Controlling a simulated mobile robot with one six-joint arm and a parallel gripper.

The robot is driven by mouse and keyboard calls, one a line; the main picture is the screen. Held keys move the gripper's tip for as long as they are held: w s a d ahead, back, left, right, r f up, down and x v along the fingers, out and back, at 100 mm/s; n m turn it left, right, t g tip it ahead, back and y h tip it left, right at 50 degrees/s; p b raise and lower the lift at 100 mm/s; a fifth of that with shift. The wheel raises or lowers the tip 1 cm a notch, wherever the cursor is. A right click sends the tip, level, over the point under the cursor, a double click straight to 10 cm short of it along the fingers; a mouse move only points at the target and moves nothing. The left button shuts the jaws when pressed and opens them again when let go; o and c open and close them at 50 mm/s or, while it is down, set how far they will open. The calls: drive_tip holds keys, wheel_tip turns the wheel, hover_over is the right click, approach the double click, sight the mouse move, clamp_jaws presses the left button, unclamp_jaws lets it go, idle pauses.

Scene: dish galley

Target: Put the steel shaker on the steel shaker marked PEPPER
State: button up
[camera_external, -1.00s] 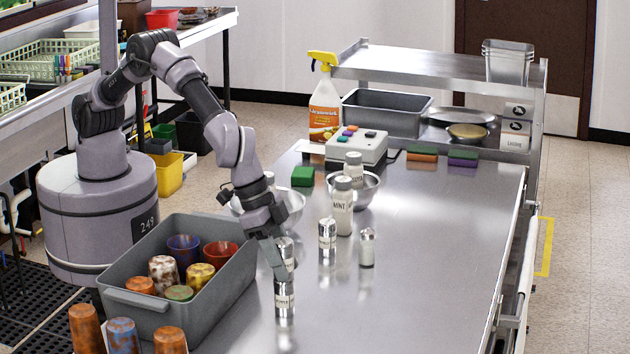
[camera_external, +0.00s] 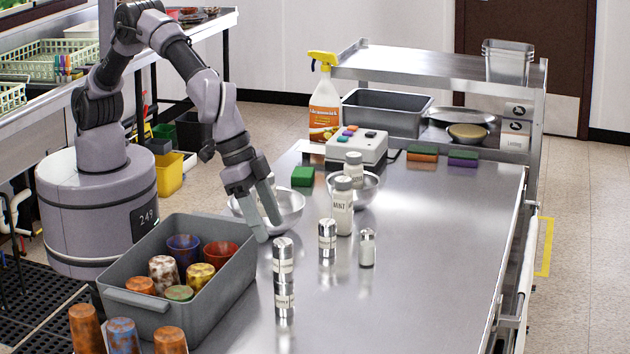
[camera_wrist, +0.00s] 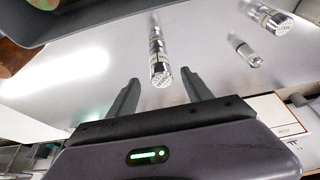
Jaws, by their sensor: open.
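Two steel shakers stand one on top of the other near the front of the steel counter. The upper steel shaker (camera_external: 283,258) rests upright on the lower steel shaker (camera_external: 284,298), and the two look roughly in line. Both have pale label bands, too small to read surely. My gripper (camera_external: 268,230) is open and empty, above and behind the stack, apart from it. In the wrist view, the upper shaker's perforated cap (camera_wrist: 161,78) shows between the open fingers, with the stack's side beyond it.
Another steel shaker (camera_external: 327,240), a small glass shaker (camera_external: 367,250) and a MINT jar (camera_external: 342,208) stand to the right. A grey bin (camera_external: 225,290) of cups is left of the stack. Steel bowls (camera_external: 290,207) stand behind. The counter's right side is clear.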

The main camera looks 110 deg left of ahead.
drive_tip(key=s+a+r+m, duration=0.1)
drive_tip(key=s+a+r, duration=0.6)
drive_tip(key=a+r, duration=0.25)
drive_tip(key=s+a+r+m, duration=0.1)
drive_tip(key=s+a+r, duration=0.65)
drive_tip(key=a, duration=0.25)
drive_tip(key=s+a+f+m+y, duration=0.1)
drive_tip(key=s+a, duration=0.4)
drive_tip(key=s, duration=0.4)
drive_tip(key=s+a+f+m+t+y, duration=0.1)
drive_tip(key=s+a, duration=0.4)
drive_tip(key=s, duration=0.5)
drive_tip(key=shift+s+a, duration=0.15)
drive_tip(key=shift+a, duration=0.05)
